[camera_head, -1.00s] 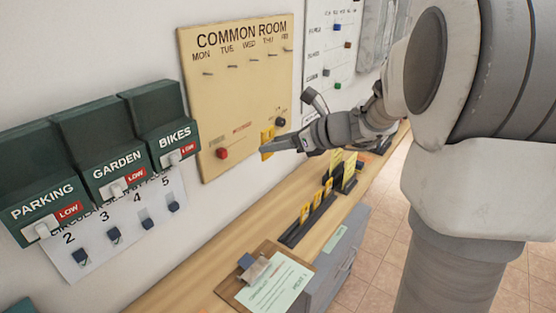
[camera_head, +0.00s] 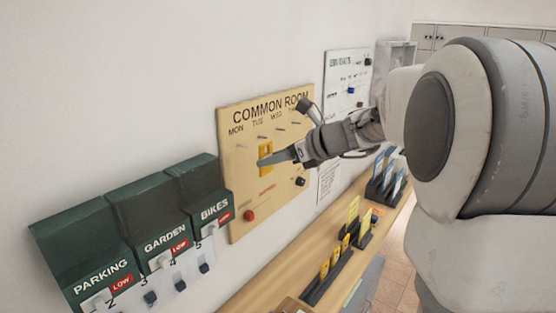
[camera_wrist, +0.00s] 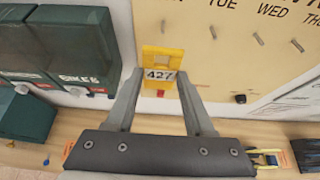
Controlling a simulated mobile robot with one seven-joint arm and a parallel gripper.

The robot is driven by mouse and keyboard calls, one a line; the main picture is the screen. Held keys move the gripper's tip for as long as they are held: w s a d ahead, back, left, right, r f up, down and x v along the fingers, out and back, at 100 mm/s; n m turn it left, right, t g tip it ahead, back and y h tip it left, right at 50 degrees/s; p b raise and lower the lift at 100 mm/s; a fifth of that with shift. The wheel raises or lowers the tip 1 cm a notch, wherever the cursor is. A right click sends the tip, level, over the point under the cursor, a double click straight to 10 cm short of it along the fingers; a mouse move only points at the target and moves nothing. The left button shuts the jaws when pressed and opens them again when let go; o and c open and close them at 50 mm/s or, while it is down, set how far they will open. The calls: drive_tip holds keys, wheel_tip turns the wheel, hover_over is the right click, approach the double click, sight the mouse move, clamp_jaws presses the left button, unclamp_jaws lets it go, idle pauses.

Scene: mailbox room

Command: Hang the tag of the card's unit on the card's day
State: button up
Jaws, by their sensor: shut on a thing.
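My gripper (camera_head: 272,161) is shut on a yellow tag (camera_head: 265,157) and holds it upright before the cream COMMON ROOM board (camera_head: 235,190). In the wrist view the tag (camera_wrist: 160,58) reads 427 and sits between the fingertips of my gripper (camera_wrist: 160,78). The board (camera_wrist: 225,60) shows day names along its top and a row of pegs (camera_wrist: 212,32) under them. In the head view the tag is below the MON and TUE labels; I cannot tell whether it touches a peg. The card is out of view; only a clipboard edge (camera_head: 290,306) shows.
Green PARKING, GARDEN and BIKES boxes (camera_head: 150,222) are on the wall left of the board. A red button (camera_head: 249,215) and a dark knob (camera_head: 300,181) are low on the board. Racks with yellow tags (camera_head: 336,254) and blue items (camera_head: 388,172) stand on the wooden shelf (camera_head: 270,277).

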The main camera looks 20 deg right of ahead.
drive_tip(key=shift+w+a+f, duration=0.25)
drive_tip(key=shift+w+a, duration=0.5)
drive_tip(key=shift+w, duration=0.25)
drive_tip(key=shift+w+a+f, duration=0.2)
drive_tip(key=shift+w+a, duration=0.55)
drive_tip(key=shift+w, duration=0.3)
drive_tip(key=shift+w+a+f, duration=0.25)
drive_tip(key=shift+w+a, duration=0.5)
drive_tip(key=shift+w, duration=0.25)
drive_tip(key=o, duration=1.3)
